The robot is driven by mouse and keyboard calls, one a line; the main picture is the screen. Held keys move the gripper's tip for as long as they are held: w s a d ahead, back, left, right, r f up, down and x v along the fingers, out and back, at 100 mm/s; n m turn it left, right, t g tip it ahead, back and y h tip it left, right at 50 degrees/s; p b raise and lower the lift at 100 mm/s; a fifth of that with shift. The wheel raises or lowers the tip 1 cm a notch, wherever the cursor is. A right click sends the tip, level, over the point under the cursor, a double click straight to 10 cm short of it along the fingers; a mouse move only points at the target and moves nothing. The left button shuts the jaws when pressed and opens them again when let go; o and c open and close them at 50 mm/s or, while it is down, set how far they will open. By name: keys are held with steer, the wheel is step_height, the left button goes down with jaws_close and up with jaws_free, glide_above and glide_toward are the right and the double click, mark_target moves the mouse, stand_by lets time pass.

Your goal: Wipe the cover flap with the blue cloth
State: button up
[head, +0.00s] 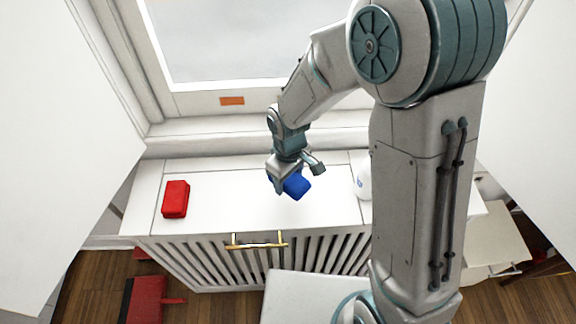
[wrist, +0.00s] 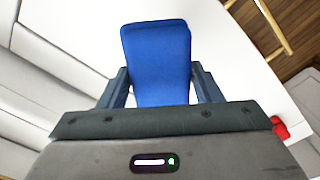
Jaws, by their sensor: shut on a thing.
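The blue cloth (head: 297,187) looks like a thick folded pad. My gripper (head: 284,182) is shut on it, over the white top of the slatted cabinet. In the wrist view the blue cloth (wrist: 157,60) sticks out between the two dark fingers of my gripper (wrist: 160,88). The cover flap (head: 230,205) appears to be the white panel of that top, with a brass handle (head: 257,243) at its front edge. The cloth is above the panel's right half; I cannot tell whether it touches. Part of the panel is hidden behind my arm.
A red block (head: 175,198) lies on the left of the top. A rounded white object (head: 363,182) stands to the right, partly hidden by my arm. The window frame (head: 200,104) rises behind. The panel between red block and cloth is clear.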

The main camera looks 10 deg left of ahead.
steer(key=shift+r+p, duration=0.65)
steer(key=shift+r, duration=0.55)
steer(key=shift+f, duration=0.1)
